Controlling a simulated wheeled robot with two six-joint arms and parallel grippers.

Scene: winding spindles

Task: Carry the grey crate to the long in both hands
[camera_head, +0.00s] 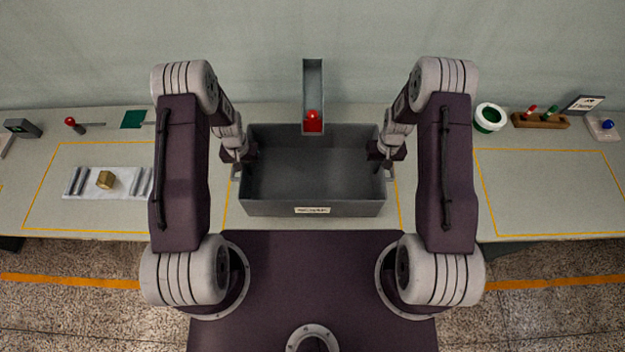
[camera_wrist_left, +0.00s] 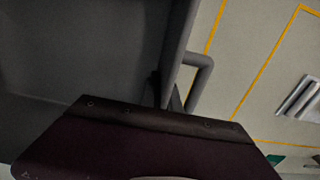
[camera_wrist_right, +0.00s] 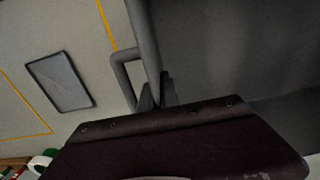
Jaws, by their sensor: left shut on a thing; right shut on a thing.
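The grey crate (camera_head: 313,208) is in the middle of the table in the head view, empty, with a white label on its near wall. My left gripper (camera_head: 243,162) is shut on the crate at its left end. The left wrist view shows the crate's bar handle (camera_wrist_left: 203,78) beside the fingers. My right gripper (camera_head: 384,162) is shut on the crate at its right end, by the other bar handle (camera_wrist_right: 122,75). The crate looks level. I cannot tell whether its bottom touches the table.
A narrow grey chute (camera_head: 313,75) with a red object (camera_head: 313,121) stands at the crate's far side. A white tray (camera_head: 90,190) with a brass nut (camera_head: 106,180) lies left. A green-white bowl (camera_head: 489,118) and wooden block (camera_head: 540,121) stand right. The right yellow outline is mostly clear.

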